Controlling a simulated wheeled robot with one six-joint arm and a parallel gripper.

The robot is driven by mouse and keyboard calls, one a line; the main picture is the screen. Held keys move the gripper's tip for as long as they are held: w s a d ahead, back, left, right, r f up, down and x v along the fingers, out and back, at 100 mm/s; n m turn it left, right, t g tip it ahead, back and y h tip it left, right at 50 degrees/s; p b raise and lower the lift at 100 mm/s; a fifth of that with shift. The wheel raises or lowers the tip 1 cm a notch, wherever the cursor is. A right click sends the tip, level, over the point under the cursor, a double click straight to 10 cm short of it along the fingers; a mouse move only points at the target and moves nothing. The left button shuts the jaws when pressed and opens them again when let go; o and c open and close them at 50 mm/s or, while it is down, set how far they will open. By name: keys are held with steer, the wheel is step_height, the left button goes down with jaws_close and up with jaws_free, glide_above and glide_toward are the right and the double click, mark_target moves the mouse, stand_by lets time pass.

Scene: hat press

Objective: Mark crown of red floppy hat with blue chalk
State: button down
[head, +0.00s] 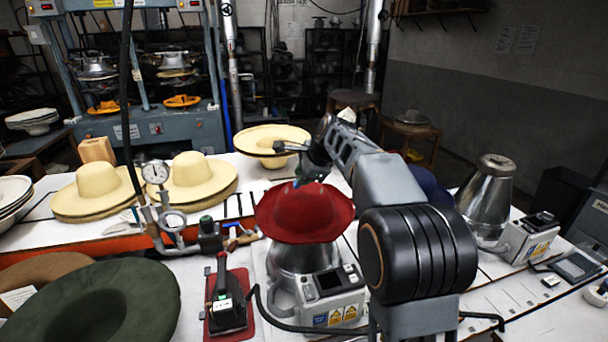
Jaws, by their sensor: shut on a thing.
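The red floppy hat (304,218) sits brim out on a shiny metal form (290,262) in the middle of the table. My gripper (303,172) is directly above the hat's crown, pointing down, at the end of my arm. It is shut on the blue chalk (296,183), of which only a small blue tip shows at the top of the crown. I cannot tell whether the chalk touches the felt. No blue mark shows on the visible part of the crown.
Cream hats (198,176) stand behind left, with another cream hat (270,140) behind my gripper. A gauge on pipes (156,173) and an iron (227,298) stand left of the red hat. A dark green hat (95,310) lies front left. A second metal form (486,195) stands right.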

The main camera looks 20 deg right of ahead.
steer(key=shift+f+b, duration=0.35)
steer(key=shift+f, duration=0.25)
stand_by(0.7)
steer(key=shift+w+d+r+p, duration=0.15)
steer(key=shift+w+d+p, duration=0.05)
steer(key=shift+d+p, duration=0.3)
steer(key=shift+w+d+r+p, duration=0.15)
steer(key=shift+d+p, duration=0.2)
steer(key=shift+d, duration=0.2)
steer(key=shift+w+d+f+p, duration=0.1)
steer(key=shift+w+d+p, duration=0.15)
steer(key=shift+d+p, duration=0.4)
steer(key=shift+w+d+f+p, duration=0.1)
steer(key=shift+w+d+p, duration=0.2)
steer(key=shift+d, duration=0.5)
steer(key=shift+w+d+p, duration=0.2)
steer(key=shift+d+p, duration=0.35)
steer(key=shift+d, duration=0.2)
steer(key=shift+a+f, duration=0.1)
